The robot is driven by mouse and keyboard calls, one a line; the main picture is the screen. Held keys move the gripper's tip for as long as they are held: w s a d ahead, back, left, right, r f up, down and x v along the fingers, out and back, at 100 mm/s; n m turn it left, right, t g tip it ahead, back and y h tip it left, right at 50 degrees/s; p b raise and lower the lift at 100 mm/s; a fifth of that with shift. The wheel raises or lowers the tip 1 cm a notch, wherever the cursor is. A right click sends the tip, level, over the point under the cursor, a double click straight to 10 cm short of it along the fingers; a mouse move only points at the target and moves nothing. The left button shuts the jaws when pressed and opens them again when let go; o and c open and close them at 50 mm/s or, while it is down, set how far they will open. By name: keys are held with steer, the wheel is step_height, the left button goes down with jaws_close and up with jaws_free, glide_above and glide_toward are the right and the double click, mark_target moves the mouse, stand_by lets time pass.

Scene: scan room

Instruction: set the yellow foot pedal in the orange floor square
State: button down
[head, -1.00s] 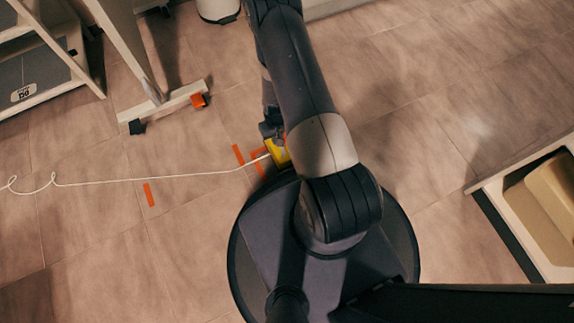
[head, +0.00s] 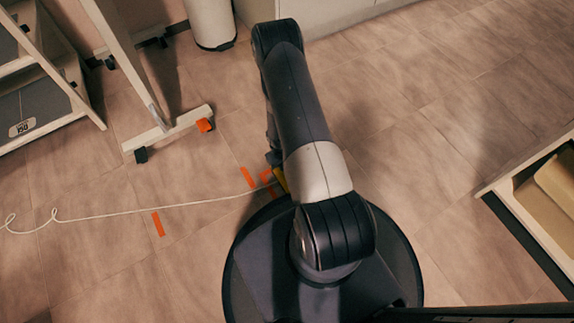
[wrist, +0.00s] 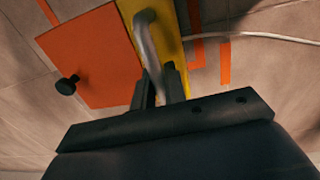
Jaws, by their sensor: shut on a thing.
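The yellow foot pedal (wrist: 165,35) shows in the wrist view with a curved grey metal handle (wrist: 148,40). My gripper (wrist: 160,82) is shut on that handle. An orange plate (wrist: 92,55) with a black knob (wrist: 67,85) adjoins the yellow body; I cannot tell if it belongs to the pedal. In the head view only a sliver of the pedal (head: 281,180) shows beside my arm, which hides the gripper's fingers. Orange floor tape marks (head: 266,180) lie just left of the pedal. The full outline of the floor square is hidden. I cannot tell whether the pedal touches the floor.
A pale cable (head: 150,208) runs left across the floor from the pedal, past orange strips (head: 158,223). A wheeled frame foot (head: 170,130) stands upper left, a white bin (head: 210,22) at the back. A tray unit (head: 520,200) stands at right. Floor between is clear.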

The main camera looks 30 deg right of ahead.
steer(key=shift+f+b, duration=0.95)
steer(key=shift+f, duration=1.7)
steer(key=c, duration=1.5)
jaws_free()
steer(key=shift+o, duration=0.2)
step_height(320, 180, up, 12)
steer(key=p, duration=0.4)
steer(key=shift+a+p, duration=0.35)
steer(key=shift+p, duration=0.05)
